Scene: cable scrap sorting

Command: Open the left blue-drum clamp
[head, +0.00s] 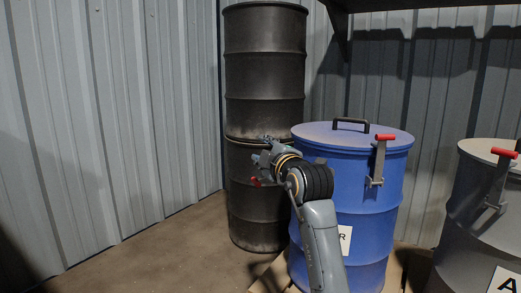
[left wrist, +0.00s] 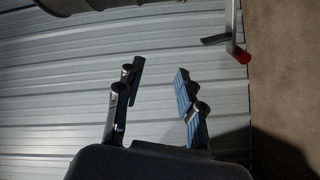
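The blue drum (head: 385,220) stands right of centre with its lid on. Its left clamp shows only in part in the head view, as a red grip (head: 256,181) at the drum's left, low and outward; my arm hides its mount. The left wrist view shows a grey lever with a red tip (left wrist: 242,56) at the upper right, outside my fingers. My left gripper (head: 264,151) is beside the drum's upper left; in the left wrist view its fingers (left wrist: 158,80) are apart with nothing between them. The right clamp (head: 380,160) stands upright with a red grip. My right gripper is not in view.
Tall black drums (head: 265,70) are stacked behind my left gripper. A grey drum (head: 480,215) with a red-gripped clamp (head: 503,153) stands at the right. A corrugated wall (head: 110,120) closes the left and back. Floor (head: 165,255) at the lower left is clear.

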